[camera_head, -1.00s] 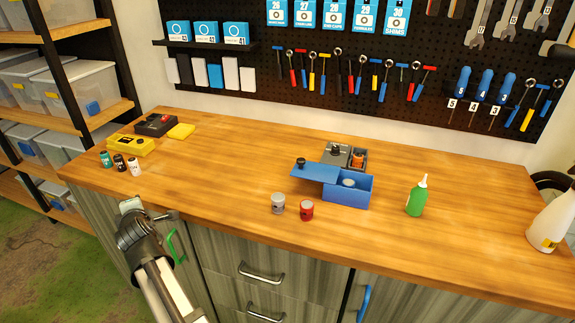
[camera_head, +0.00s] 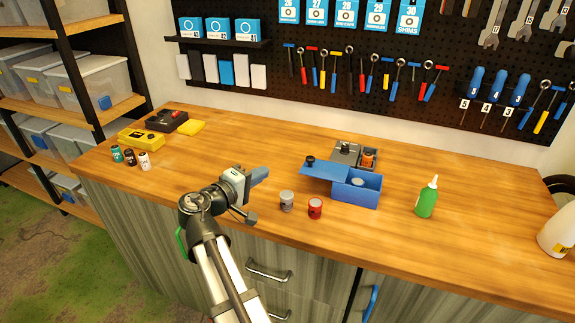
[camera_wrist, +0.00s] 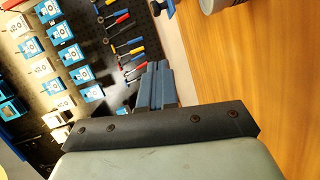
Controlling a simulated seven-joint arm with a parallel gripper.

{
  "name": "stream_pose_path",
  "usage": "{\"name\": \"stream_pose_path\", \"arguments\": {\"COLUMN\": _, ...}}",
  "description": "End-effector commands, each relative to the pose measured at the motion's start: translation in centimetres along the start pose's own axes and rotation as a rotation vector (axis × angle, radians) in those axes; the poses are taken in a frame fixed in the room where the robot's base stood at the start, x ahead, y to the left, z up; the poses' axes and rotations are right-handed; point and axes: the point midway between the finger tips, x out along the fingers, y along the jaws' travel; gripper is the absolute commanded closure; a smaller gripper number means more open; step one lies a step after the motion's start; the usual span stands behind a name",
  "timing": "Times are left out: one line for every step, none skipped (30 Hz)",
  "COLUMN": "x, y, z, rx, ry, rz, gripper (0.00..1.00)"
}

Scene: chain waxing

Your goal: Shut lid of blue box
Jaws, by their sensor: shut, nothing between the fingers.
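The blue box (camera_head: 358,192) stands on the workbench right of centre in the head view. Its blue lid (camera_head: 331,171) is slid or swung off to the left, with a dark knob (camera_head: 310,160) at its left end. The box's right part is uncovered, and a round pale item (camera_head: 357,182) shows inside. My gripper (camera_head: 262,173) is left of the box, above the bench, with its fingers shut and empty, pointing right. In the wrist view the shut fingers (camera_wrist: 155,85) show. A blue piece, probably part of the lid, is at the top edge (camera_wrist: 163,8).
A grey can (camera_head: 287,201) and a red can (camera_head: 315,208) stand between my gripper and the box, towards the front edge. A grey tray (camera_head: 346,153) with an orange item is behind the box. A green bottle (camera_head: 427,198) stands at right.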

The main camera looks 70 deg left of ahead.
Motion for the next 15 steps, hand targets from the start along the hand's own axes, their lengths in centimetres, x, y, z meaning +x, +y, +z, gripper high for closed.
{"name": "stream_pose_path", "arguments": {"x": 0.4, "y": 0.1, "z": 0.1, "rx": 0.003, "ry": -0.004, "rz": 0.003, "gripper": 1.0}}
{"name": "stream_pose_path", "arguments": {"x": 0.6, "y": 0.1, "z": 0.1, "rx": 0.003, "ry": -0.005, "rz": 0.004, "gripper": 1.0}}
{"name": "stream_pose_path", "arguments": {"x": 1.0, "y": 0.1, "z": 0.0, "rx": 0.003, "ry": -0.005, "rz": 0.004, "gripper": 1.0}}
{"name": "stream_pose_path", "arguments": {"x": 1.3, "y": 0.1, "z": 0.0, "rx": 0.003, "ry": -0.005, "rz": 0.003, "gripper": 1.0}}
{"name": "stream_pose_path", "arguments": {"x": 1.7, "y": 0.0, "z": 0.0, "rx": 0.002, "ry": -0.004, "rz": 0.003, "gripper": 1.0}}
{"name": "stream_pose_path", "arguments": {"x": 2.3, "y": 0.0, "z": -0.1, "rx": 0.002, "ry": -0.003, "rz": 0.002, "gripper": 1.0}}
{"name": "stream_pose_path", "arguments": {"x": 2.8, "y": 0.0, "z": 0.0, "rx": 0.002, "ry": -0.004, "rz": 0.002, "gripper": 1.0}}
{"name": "stream_pose_path", "arguments": {"x": 3.3, "y": 0.0, "z": 0.0, "rx": 0.002, "ry": -0.005, "rz": 0.002, "gripper": 1.0}}
{"name": "stream_pose_path", "arguments": {"x": 4.0, "y": 0.0, "z": -0.1, "rx": 0.001, "ry": -0.004, "rz": 0.002, "gripper": 1.0}}
{"name": "stream_pose_path", "arguments": {"x": 4.6, "y": 0.0, "z": -0.1, "rx": 0.001, "ry": -0.003, "rz": 0.002, "gripper": 1.0}}
{"name": "stream_pose_path", "arguments": {"x": 5.1, "y": 0.0, "z": -0.1, "rx": 0.001, "ry": -0.003, "rz": 0.001, "gripper": 1.0}}
{"name": "stream_pose_path", "arguments": {"x": 5.8, "y": 0.0, "z": -0.1, "rx": 0.001, "ry": -0.004, "rz": 0.001, "gripper": 1.0}}
{"name": "stream_pose_path", "arguments": {"x": 6.4, "y": 0.0, "z": -0.1, "rx": 0.001, "ry": -0.004, "rz": 0.001, "gripper": 1.0}}
{"name": "stream_pose_path", "arguments": {"x": 6.9, "y": 0.0, "z": -0.1, "rx": 0.001, "ry": -0.003, "rz": 0.001, "gripper": 1.0}}
{"name": "stream_pose_path", "arguments": {"x": 7.6, "y": 0.0, "z": -0.1, "rx": 0.001, "ry": -0.003, "rz": 0.001, "gripper": 1.0}}
